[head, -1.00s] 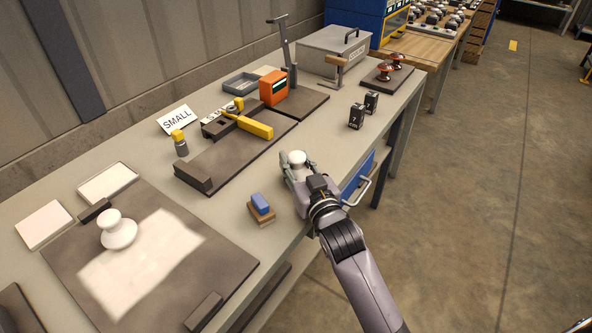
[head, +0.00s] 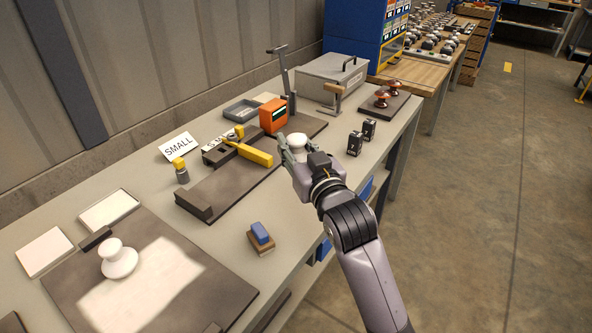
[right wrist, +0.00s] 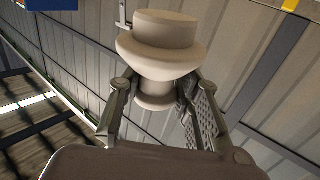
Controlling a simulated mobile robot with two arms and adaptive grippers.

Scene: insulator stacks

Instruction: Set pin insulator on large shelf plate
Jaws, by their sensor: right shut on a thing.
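My right gripper (head: 292,150) is shut on a white pin insulator (head: 298,141), held above the workbench near its front edge. In the right wrist view the insulator (right wrist: 158,48) is pale, with a wide skirt and a narrower lower part between the two fingers (right wrist: 158,105). A similar white insulator (head: 118,258) stands upright on a large dark plate (head: 205,303) at the lower left. No label reading large shelf is visible. My left gripper is not in view.
A yellow tool (head: 248,149) and orange device (head: 273,116) lie behind the gripper. A blue-topped brush or block (head: 260,233) is on the bare bench in front.

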